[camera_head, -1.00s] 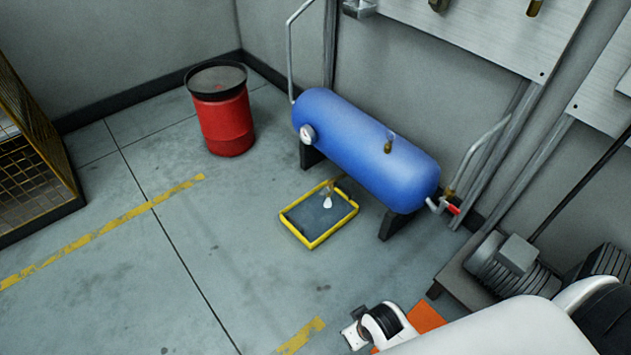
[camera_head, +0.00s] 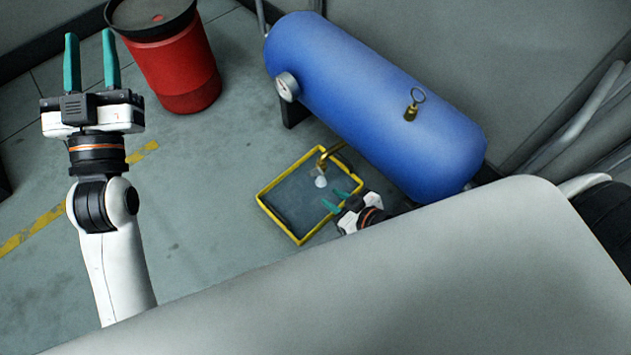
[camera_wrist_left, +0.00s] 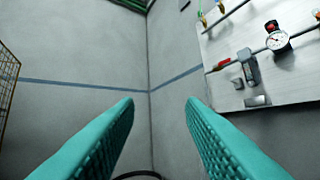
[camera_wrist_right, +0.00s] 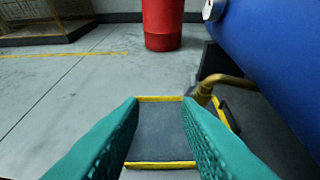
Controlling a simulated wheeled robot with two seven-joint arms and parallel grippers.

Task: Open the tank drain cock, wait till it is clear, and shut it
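The blue tank (camera_head: 375,105) lies on its side. A brass drain pipe with a cock (camera_head: 322,163) comes from under it and ends above a yellow-rimmed tray (camera_head: 283,225). A small white patch (camera_head: 321,182) shows below the cock; I cannot tell if it is discharge. My right gripper (camera_head: 338,200) is open and empty over the tray's right side, apart from the cock. In the right wrist view the brass pipe (camera_wrist_right: 226,80) is just beyond the right finger; the cock's handle position is unclear. My left gripper (camera_head: 92,62) is open, empty and raised at the left.
A red drum (camera_head: 180,75) stands left of the tank. The floor left of the tray is clear. A wall panel (camera_wrist_left: 270,50) carries valves and a gauge.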

